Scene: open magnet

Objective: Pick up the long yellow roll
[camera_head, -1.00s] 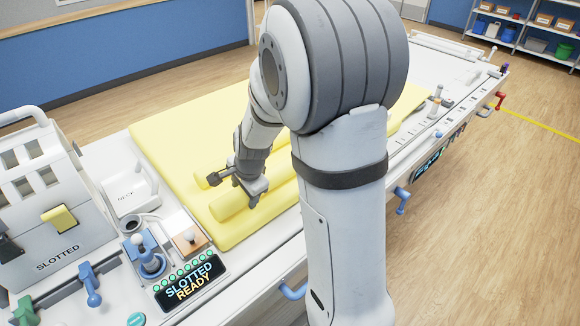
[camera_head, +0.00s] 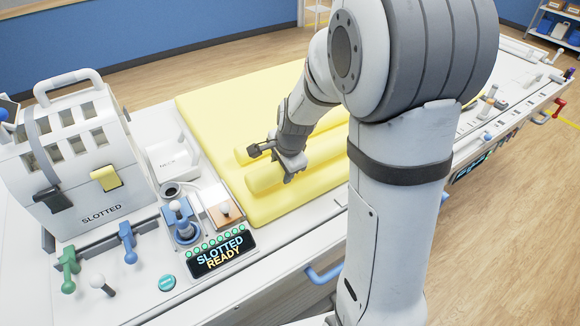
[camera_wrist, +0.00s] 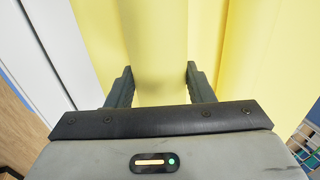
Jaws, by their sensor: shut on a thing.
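Two yellow rolls lie side by side on a pale yellow mat (camera_head: 212,115). The thicker front roll (camera_head: 262,181) runs back under my arm, so its far end is hidden. My gripper (camera_head: 283,165) is shut on this roll near its near end. In the wrist view my gripper (camera_wrist: 160,75) has one finger on each side of the roll (camera_wrist: 155,40). The roll looks level and close to the mat; I cannot tell whether it is lifted clear.
A white slotted case (camera_head: 75,165) stands left. Blue and green levers (camera_head: 128,242) and a display reading SLOTTED READY (camera_head: 220,252) are at the table's near end. A white tray (camera_head: 172,160) is beside the mat. My large arm link blocks the mat's right part.

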